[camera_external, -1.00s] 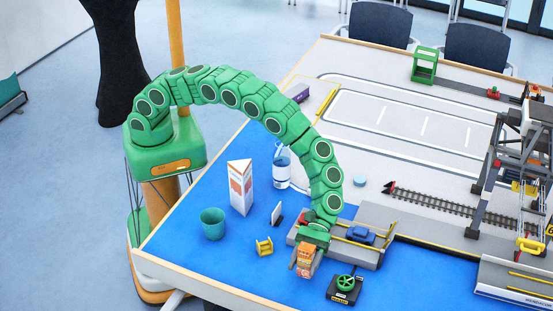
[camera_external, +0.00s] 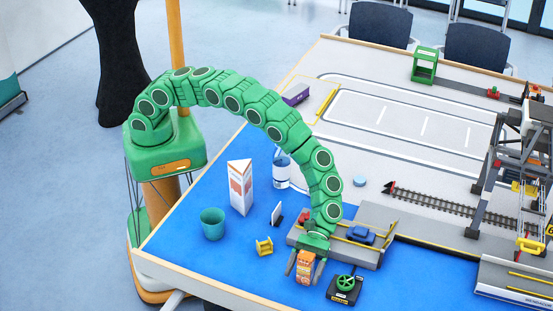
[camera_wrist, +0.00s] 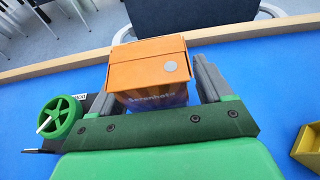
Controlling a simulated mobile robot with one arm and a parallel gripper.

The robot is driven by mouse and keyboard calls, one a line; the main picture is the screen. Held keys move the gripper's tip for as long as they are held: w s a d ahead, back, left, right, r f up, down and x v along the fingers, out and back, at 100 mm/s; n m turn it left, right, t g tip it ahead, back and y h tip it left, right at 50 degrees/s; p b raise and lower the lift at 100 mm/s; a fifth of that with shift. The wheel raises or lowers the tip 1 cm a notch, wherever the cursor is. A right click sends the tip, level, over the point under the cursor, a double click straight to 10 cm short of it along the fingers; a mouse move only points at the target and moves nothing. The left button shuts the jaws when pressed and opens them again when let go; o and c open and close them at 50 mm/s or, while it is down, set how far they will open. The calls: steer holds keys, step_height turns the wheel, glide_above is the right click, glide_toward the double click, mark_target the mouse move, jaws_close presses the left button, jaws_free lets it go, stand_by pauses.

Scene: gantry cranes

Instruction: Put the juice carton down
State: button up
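The orange juice carton (camera_external: 305,266) is upright on the blue mat (camera_external: 237,262) near the table's front edge. In the wrist view the carton (camera_wrist: 150,72) shows its orange top with a pale round cap and printed front. My gripper (camera_external: 305,272) points down over it with one finger on each side. The fingers are spread, with a visible gap between the carton and the right finger in the wrist view. The carton's base is hidden in the wrist view.
A black box with a green handwheel (camera_external: 345,284) stands close to the right of the carton. A yellow holder (camera_external: 264,246) and a green cup (camera_external: 212,223) are to the left. A grey track with a blue car (camera_external: 361,235) lies behind.

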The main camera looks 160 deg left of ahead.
steer(key=shift+r, duration=0.1)
stand_by(0.3)
steer(key=shift+s+a+r, duration=0.15)
steer(key=shift+s+a, duration=0.05)
steer(key=shift+a, duration=0.05)
steer(key=v, duration=1.1)
steer(key=shift+s, duration=0.2)
